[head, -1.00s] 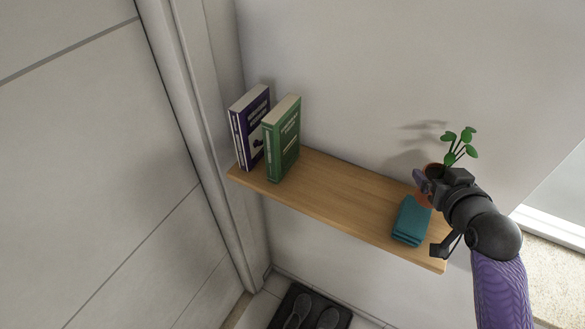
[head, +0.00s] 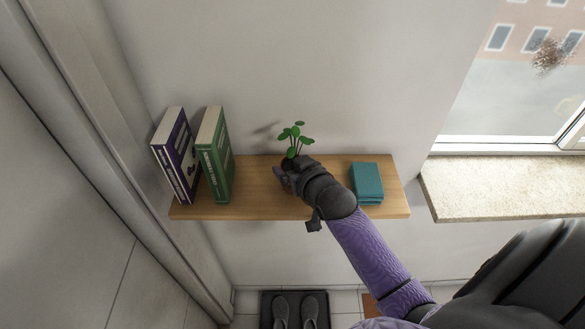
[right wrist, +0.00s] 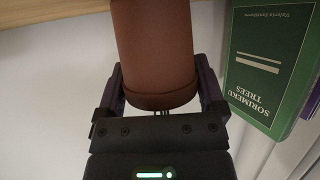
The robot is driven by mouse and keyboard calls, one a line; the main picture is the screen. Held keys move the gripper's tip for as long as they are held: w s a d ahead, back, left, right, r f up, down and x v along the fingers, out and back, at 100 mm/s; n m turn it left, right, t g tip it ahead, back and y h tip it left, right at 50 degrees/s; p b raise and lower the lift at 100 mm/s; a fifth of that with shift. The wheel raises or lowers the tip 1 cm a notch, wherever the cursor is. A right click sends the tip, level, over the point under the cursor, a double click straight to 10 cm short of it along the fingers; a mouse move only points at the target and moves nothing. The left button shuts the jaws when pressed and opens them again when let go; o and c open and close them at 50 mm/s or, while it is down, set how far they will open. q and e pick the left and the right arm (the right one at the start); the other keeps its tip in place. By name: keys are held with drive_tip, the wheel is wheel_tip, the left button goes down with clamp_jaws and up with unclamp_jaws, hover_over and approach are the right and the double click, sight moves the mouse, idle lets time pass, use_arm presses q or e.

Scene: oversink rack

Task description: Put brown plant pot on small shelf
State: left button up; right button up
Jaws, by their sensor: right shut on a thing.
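The brown plant pot (head: 288,162) shows only in part in the head view, behind my gripper, with green leaves above it. In the right wrist view the pot (right wrist: 155,50) fills the middle, between the two fingers. My right gripper (head: 284,177) is shut on it; the wrist view also shows the gripper (right wrist: 165,95). The small wooden shelf (head: 255,205) runs along the wall. The pot is over the shelf's middle; I cannot tell whether its base touches the wood. My left gripper is not in view.
A purple book (head: 175,160) and a green book (head: 215,155) stand at the shelf's left end. A folded teal cloth (head: 367,182) lies near the right end. The shelf between them is free apart from the pot and gripper. A window sill (head: 500,190) is at right.

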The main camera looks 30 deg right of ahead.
drive_tip(key=o, duration=1.1)
drive_tip(key=shift+r, duration=0.2)
drive_tip(key=p+v, duration=0.2)
drive_tip(key=v, duration=1)
drive_tip(key=shift+f, duration=0.1)
